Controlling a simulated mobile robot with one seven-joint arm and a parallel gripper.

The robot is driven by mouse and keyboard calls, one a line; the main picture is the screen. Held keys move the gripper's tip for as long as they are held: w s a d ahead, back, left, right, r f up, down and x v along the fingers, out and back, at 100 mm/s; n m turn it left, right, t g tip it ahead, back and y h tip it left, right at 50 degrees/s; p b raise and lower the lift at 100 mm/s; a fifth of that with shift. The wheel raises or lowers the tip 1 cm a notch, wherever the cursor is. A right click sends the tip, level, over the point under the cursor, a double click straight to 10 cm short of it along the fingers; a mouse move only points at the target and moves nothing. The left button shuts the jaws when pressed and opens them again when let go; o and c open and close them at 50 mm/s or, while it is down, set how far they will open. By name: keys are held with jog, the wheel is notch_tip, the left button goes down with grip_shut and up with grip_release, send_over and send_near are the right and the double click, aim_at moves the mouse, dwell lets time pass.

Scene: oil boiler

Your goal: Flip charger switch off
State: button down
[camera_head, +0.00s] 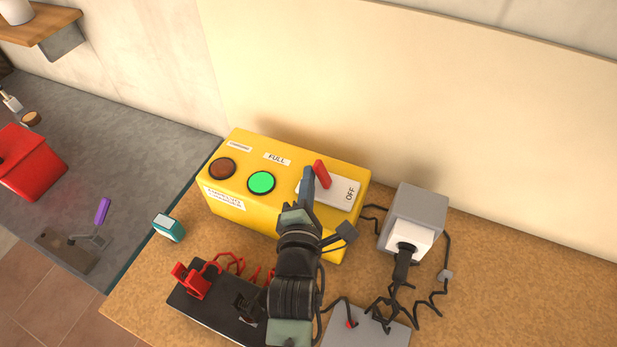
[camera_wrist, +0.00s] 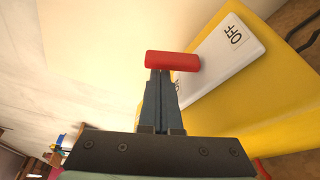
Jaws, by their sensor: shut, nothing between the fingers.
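The yellow charger box (camera_head: 222,201) stands on the wooden bench against the wall. Its top has a dark red-brown round light, a bright green round light (camera_head: 261,182) beside a "FULL" label, and a white switch plate (camera_head: 345,192) marked "OFF" at its right end. The red switch lever (camera_head: 321,173) stands up on the left part of the plate, away from the "OFF" mark. My gripper (camera_head: 308,178) is shut and empty, with its fingertips at the lever. In the wrist view the red lever (camera_wrist: 172,61) lies just beyond the fingertips (camera_wrist: 158,75); I cannot tell whether they touch.
A grey socket box (camera_head: 418,205) with a black plug and cables stands right of the charger. A black battery with red clamps (camera_head: 195,281) and a grey box (camera_head: 365,329) lie in front. A small teal device (camera_head: 168,228) sits at the bench's left edge.

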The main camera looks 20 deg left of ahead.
jog(key=shift+d+r+m+b, duration=0.15)
jog(key=shift+d+m+b, duration=0.15)
jog(key=shift+m, duration=0.4)
jog(key=shift+d+m+t+b, duration=0.1)
jog(key=shift+m+t+b, duration=0.2)
jog(key=d+m+b, duration=0.1)
jog(key=m+b, duration=0.1)
jog(key=m+t+b, duration=0.1)
jog(key=m+b, duration=0.1)
jog(key=b, duration=0.1)
jog(key=shift+d+y, duration=0.35)
jog(key=shift+y, duration=0.05)
jog(key=shift+r, duration=0.4)
jog(key=shift+s, duration=0.15)
